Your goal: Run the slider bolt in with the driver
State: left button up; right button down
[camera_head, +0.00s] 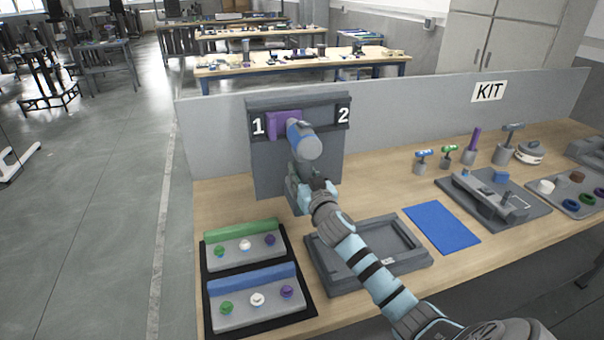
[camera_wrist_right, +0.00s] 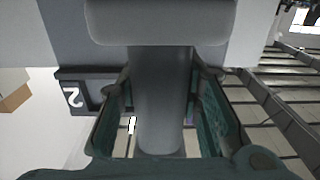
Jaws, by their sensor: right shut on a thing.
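The driver (camera_head: 305,140), grey with a blue band, is in my right gripper (camera_head: 300,187), in front of the upright panel (camera_head: 268,172). In the right wrist view, the teal fingers of my right gripper (camera_wrist_right: 160,120) close around the driver's grey handle (camera_wrist_right: 160,95), and its wide body crosses above. The purple slider (camera_head: 284,118) is on the panel between the labels 1 and 2, closer to 1. The driver's body overlaps the slider's lower right in the head view. The bolt and the driver's tip are hidden, so contact cannot be told. My left gripper is out of view.
A black tray (camera_head: 313,300) with two button blocks lies at the front left. A grey open frame (camera_head: 330,283) and a blue mat (camera_head: 441,226) lie to its right. Several small tools, a grey fixture (camera_head: 487,196) and a tray of rings (camera_head: 565,203) fill the right side.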

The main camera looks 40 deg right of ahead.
aim_at(306, 178)
jog(key=shift+w+r, duration=0.2)
dwell(1.0)
jog(key=shift+s, duration=0.1)
jog(key=shift+s+a+f, duration=0.15)
jog(key=shift+s, duration=0.35)
jog(key=shift+v, duration=1.75)
jog(key=shift+p+v, duration=0.4)
jog(key=shift+v, duration=1.65)
jog(key=shift+w, duration=0.1)
